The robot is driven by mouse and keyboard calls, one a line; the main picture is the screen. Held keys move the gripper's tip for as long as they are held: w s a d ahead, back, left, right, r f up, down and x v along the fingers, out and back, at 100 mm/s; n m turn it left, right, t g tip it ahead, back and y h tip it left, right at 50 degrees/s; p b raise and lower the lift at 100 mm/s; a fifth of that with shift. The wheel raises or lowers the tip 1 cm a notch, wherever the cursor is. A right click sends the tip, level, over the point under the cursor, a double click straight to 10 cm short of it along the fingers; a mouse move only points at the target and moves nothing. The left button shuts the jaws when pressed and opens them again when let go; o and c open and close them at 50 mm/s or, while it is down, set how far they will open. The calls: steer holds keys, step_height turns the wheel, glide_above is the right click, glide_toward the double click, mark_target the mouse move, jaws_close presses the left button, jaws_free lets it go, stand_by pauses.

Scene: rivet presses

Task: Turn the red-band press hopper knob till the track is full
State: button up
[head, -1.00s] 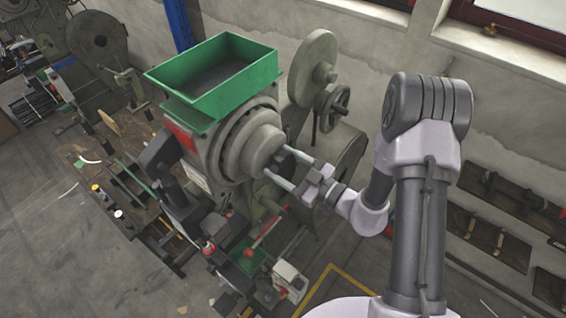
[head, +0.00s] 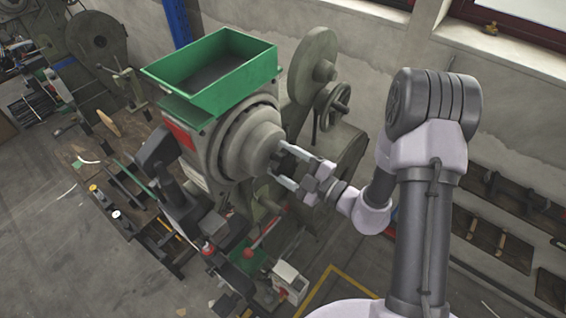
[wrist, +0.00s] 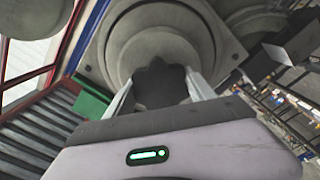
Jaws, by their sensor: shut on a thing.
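The red-band press (head: 228,150) stands left of my arm, a grey round body with a red patch (head: 180,134) on its side and a green hopper (head: 215,72) on top. The hopper holds dark contents. My gripper (head: 277,161) is at the round hub on the press's right face. In the wrist view the dark lobed hopper knob (wrist: 160,83) sits between the two fingers (wrist: 158,92), and my gripper is shut on it. In the head view the knob is mostly hidden by the fingers. I cannot make out the track or its fill.
A handwheel (head: 332,106) and a grey disc stand behind the press. A red-knobbed lever (head: 248,252) and a small white box (head: 289,283) are below my gripper. Another machine (head: 97,40) stands at the back left. Floor is open at lower left.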

steer(key=n+b, duration=0.2)
steer(key=n, duration=0.3)
steer(key=shift+n, duration=0.3)
steer(key=n+b, duration=0.3)
steer(key=n, duration=0.2)
steer(key=shift+b, duration=0.3)
steer(key=n+b, duration=0.5)
steer(key=n, duration=0.1)
steer(key=shift+n, duration=0.4)
steer(key=n+b, duration=0.4)
steer(key=shift+n, duration=0.3)
steer(key=shift+r, duration=0.15)
steer(key=o, duration=1.4)
